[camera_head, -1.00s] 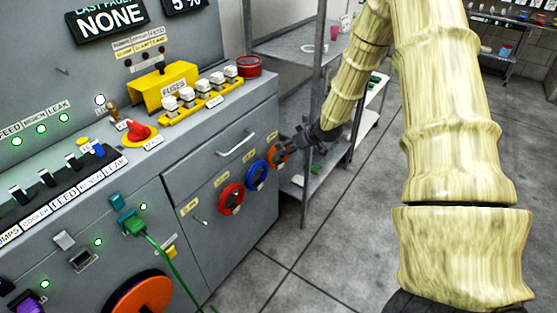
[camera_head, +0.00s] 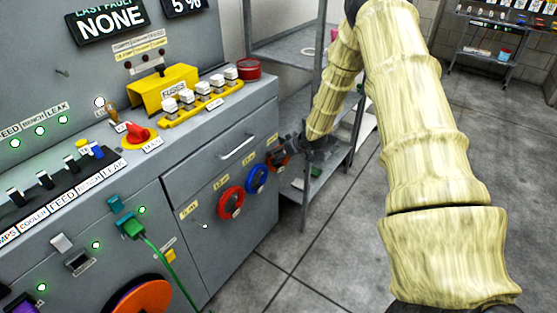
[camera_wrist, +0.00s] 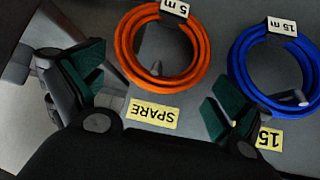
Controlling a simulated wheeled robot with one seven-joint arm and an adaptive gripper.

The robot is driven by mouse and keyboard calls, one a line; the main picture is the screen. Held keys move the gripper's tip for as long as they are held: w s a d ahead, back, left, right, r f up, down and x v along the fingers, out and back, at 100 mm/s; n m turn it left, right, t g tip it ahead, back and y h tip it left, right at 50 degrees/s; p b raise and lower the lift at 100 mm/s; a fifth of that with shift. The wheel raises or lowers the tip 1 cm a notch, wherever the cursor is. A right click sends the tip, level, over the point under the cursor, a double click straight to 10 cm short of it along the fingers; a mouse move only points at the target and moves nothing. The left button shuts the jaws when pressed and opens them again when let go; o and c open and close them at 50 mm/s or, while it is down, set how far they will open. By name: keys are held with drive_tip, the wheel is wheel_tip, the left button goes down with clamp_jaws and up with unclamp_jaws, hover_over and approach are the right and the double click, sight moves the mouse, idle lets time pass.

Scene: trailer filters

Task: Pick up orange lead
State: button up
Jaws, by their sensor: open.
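The orange lead (camera_wrist: 165,80) is a coil with a white "5 m" tag, hanging on the grey cabinet front.
A blue coil (camera_wrist: 238,70) tagged "15 m" hangs close by, near my right finger. A red coil (camera_head: 224,208) hangs farther left. A metal shelf (camera_head: 318,110) stands behind my forearm. The floor (camera_head: 330,240) in front of the cabinet is clear.

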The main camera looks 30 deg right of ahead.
drive_tip(key=shift+x, duration=0.95)
drive_tip(key=shift+c, duration=0.2)
drive_tip(key=c, duration=1)
drive_tip(key=shift+r, duration=0.15)
drive_tip(key=shift+c, duration=0.2)
wheel_tip(320, 180, up, 4)
drive_tip(key=shift+w+f, duration=0.1)
drive_tip(key=shift+f, duration=0.05)
drive_tip(key=s+d, duration=0.1)
drive_tip(key=s, duration=0.7)
drive_tip(key=s+d+r, duration=0.1)
drive_tip(key=s+d, duration=0.1)
drive_tip(key=s, duration=0.5)
drive_tip(key=shift+s+d+p, duration=0.25)
drive_tip(key=shift+s+p, duration=0.1)
drive_tip(key=shift+p, duration=0.05)
